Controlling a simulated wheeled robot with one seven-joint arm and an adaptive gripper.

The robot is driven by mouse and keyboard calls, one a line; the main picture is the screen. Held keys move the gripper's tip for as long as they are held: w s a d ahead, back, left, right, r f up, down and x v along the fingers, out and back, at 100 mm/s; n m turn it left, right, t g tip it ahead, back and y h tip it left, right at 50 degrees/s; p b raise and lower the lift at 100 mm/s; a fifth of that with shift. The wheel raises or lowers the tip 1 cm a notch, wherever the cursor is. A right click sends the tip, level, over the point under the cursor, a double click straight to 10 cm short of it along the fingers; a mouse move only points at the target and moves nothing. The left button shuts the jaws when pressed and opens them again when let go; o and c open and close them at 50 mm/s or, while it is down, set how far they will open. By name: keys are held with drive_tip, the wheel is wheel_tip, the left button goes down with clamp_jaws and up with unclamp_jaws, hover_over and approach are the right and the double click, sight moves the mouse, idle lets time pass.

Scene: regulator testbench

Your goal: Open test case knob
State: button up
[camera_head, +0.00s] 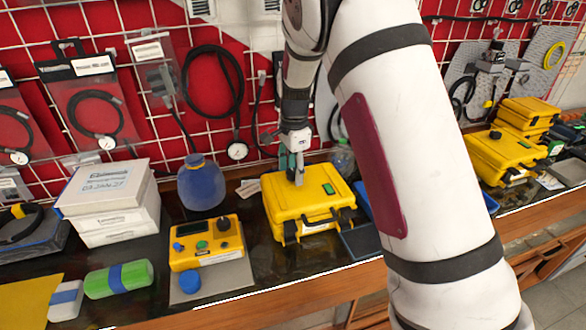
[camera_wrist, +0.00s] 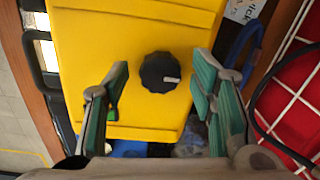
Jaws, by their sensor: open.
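The yellow test case (camera_head: 285,212) sits on the dark bench top, lid shut, with a black handle on its front. Its round black knob (camera_wrist: 159,72), with a light pointer mark, is on the yellow top in the wrist view. My gripper (camera_head: 298,176) points down over the case top in the head view and hides the knob there. In the wrist view my gripper (camera_wrist: 161,66) is open, with one green-padded finger on each side of the knob and gaps on both sides. I cannot tell how far the fingertips are above the lid.
A smaller yellow regulator box (camera_head: 205,243) stands to the left on a grey mat. A blue round tank (camera_head: 201,182) stands behind it. White boxes (camera_head: 108,195) are further left, and more yellow cases (camera_head: 505,155) are at the right. A red wall with a wire grid stands behind.

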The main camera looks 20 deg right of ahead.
drive_tip(key=shift+c, duration=0.2)
drive_tip(key=c, duration=1.1)
drive_tip(key=n+b, duration=0.1)
drive_tip(key=n, duration=0.3)
drive_tip(key=shift+d+n, duration=0.1)
drive_tip(key=shift+n, duration=0.3)
drive_tip(key=n+b, duration=0.1)
drive_tip(key=n, duration=0.3)
drive_tip(key=shift+n, duration=0.3)
drive_tip(key=n+b, duration=0.1)
drive_tip(key=n, duration=0.3)
drive_tip(key=shift+n, duration=0.3)
drive_tip(key=shift+n+y, duration=0.3)
drive_tip(key=shift+n, duration=1.6)
